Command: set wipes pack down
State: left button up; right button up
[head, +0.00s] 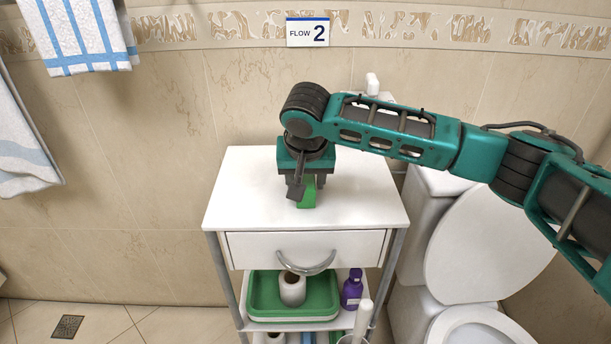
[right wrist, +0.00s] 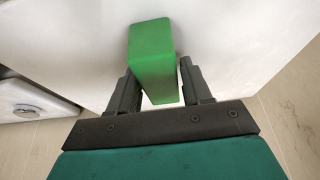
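The wipes pack is a plain green block (head: 307,192), upright or nearly so, at the top of the white cabinet (head: 240,200). My right gripper (head: 306,188) points down over the cabinet top with its fingers on either side of the pack. In the right wrist view the pack (right wrist: 152,55) fills most of the space between the two dark fingertips (right wrist: 157,75), and the gripper looks shut on it. I cannot tell whether the pack's lower end touches the white surface. Part of the pack is hidden behind a finger in the head view. My left gripper is not in view.
The cabinet top is otherwise clear. Below its drawer (head: 305,249), a green tray (head: 262,300) holds a paper roll (head: 292,290), with a purple bottle (head: 352,289) beside it. A toilet (head: 490,250) stands close at the right. Towels (head: 80,35) hang at the left.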

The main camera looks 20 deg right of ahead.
jog(key=shift+o, duration=1.4)
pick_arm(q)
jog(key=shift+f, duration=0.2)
pick_arm(e)
jog(key=shift+o, duration=0.2)
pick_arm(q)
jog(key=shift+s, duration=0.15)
pick_arm(e)
jog(key=shift+r, duration=0.15)
jog(key=p+v, duration=0.2)
jog(key=v, duration=0.8)
jog(key=shift+s+a+r, duration=0.1)
jog(key=shift+r, duration=0.3)
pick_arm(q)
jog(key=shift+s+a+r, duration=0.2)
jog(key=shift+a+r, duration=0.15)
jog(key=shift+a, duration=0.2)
pick_arm(e)
jog(key=shift+s+a+r, duration=0.1)
jog(key=shift+s+r, duration=0.15)
jog(key=shift+r, duration=0.3)
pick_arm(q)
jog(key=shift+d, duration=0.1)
